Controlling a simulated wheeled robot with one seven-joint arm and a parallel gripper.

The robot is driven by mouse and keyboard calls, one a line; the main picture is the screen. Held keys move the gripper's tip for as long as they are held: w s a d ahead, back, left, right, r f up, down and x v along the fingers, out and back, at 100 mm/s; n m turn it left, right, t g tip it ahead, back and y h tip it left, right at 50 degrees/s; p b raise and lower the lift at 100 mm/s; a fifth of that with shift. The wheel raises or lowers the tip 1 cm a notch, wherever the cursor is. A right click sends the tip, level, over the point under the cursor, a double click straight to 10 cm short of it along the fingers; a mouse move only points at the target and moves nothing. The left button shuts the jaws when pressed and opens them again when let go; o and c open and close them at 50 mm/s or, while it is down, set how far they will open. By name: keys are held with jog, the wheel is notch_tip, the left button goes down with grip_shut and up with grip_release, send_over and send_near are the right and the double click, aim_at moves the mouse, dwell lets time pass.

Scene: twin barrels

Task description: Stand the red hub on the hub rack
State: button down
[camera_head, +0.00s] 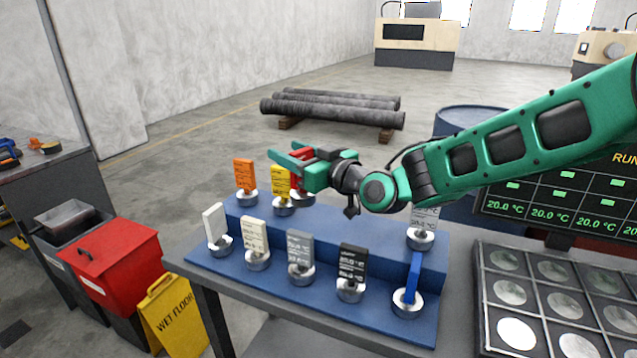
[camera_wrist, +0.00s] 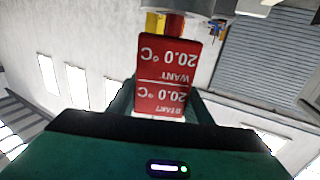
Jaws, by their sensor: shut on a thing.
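The red hub (camera_head: 300,157) is a red tag on a round metal base. My gripper (camera_head: 297,164) is shut on it, above the back step of the blue hub rack (camera_head: 330,221). In the wrist view the red hub (camera_wrist: 165,75) fills the middle between my fingers, its "20.0 °C" text upside down. In the head view my gripper hides much of it. A metal base shows just below my gripper, beside the yellow hub (camera_head: 281,183). I cannot tell whether the red hub touches the rack.
An orange hub (camera_head: 245,176) stands left of the yellow one. White (camera_head: 215,222), cream (camera_head: 255,236), grey (camera_head: 300,250), black (camera_head: 351,264) and blue (camera_head: 413,278) hubs line the front step. A light grey hub (camera_head: 424,219) stands at the back right. A disc tray (camera_head: 483,310) lies right.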

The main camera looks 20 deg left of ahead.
jog(key=w+d+f, duration=0.3)
jog(key=w+f, duration=0.2)
jog(key=f, duration=0.2)
jog(key=shift+d+f, duration=0.2)
jog(key=shift+d, duration=0.15)
jog(key=shift+f, duration=0.1)
jog(key=c, duration=0.9)
grip_release()
jog(key=v, duration=1.2)
